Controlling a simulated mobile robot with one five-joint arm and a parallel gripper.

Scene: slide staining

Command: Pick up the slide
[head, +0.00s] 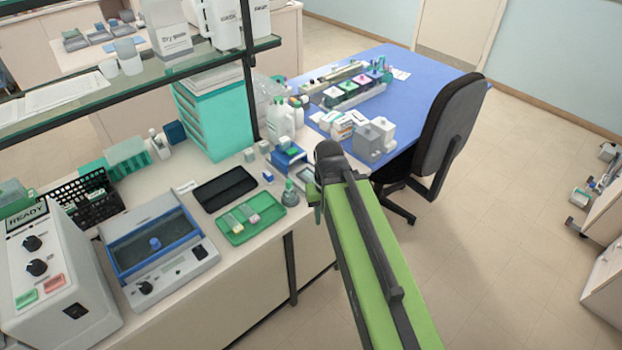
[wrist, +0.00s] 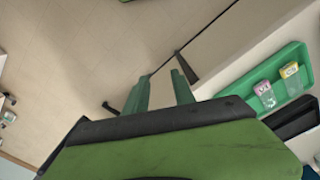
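A green tray (head: 268,228) lies on the bench and holds two glass slides. One slide (head: 234,221) has a yellow label, and the other slide (head: 247,212) has a pink label. In the wrist view, the tray (wrist: 255,75) is at the right, with the pink-labelled slide (wrist: 265,92) and the yellow-labelled slide (wrist: 291,76). My gripper (wrist: 160,88) has its two green fingers apart with nothing between them. It points at the floor beside the bench, away from the slides. In the head view, my arm largely hides it.
A dark tray (head: 225,188) lies behind the green tray. A small dropper bottle (head: 290,194) stands at the green tray's right. A blue-framed device (head: 155,245) sits to the left. A black chair (head: 448,122) stands by the blue-topped table (head: 425,75). Open floor lies to the right.

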